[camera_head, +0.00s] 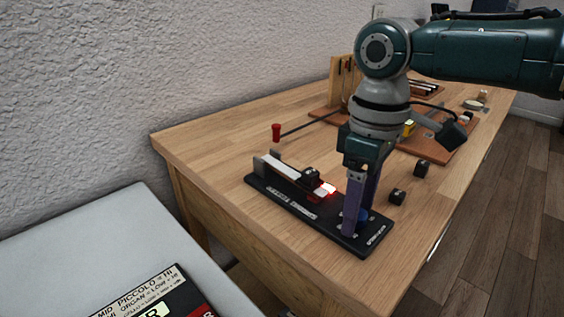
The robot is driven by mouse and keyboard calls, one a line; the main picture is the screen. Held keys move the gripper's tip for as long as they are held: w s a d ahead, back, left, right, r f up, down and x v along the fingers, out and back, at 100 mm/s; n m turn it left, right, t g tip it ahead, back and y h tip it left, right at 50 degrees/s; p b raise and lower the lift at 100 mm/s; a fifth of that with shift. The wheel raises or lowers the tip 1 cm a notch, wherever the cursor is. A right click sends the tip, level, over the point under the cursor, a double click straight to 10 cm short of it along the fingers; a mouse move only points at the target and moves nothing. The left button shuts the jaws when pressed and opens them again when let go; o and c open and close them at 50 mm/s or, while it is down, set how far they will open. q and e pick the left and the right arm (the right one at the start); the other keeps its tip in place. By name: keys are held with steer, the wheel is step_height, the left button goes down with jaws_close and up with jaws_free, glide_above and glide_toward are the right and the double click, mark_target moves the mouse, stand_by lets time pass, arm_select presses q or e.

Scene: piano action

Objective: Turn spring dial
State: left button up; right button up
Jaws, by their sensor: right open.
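A black board (270,195) with pale lettering lies on the wooden table. It bears a white bar (282,166), a black block beside it and a glowing red spot (327,190). A small blue round part (363,214), which looks like the spring dial, sits at the board's right end. My right gripper (359,218) points down over that end with its purple fingers open. The fingers are around or just in front of the blue part and partly hide it. I cannot tell whether they touch it. My left gripper is out of view.
Two small black blocks (397,197) stand right of the board. A red-topped piece (276,131) with a dark rod is behind it. A brown board (440,141) with wooden parts lies farther back. A grey surface (120,245) with a lettered card is at lower left.

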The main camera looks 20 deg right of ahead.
step_height(320, 180, up, 10)
steer(key=p, duration=0.1)
steer(key=shift+p, duration=0.4)
stand_by(0.5)
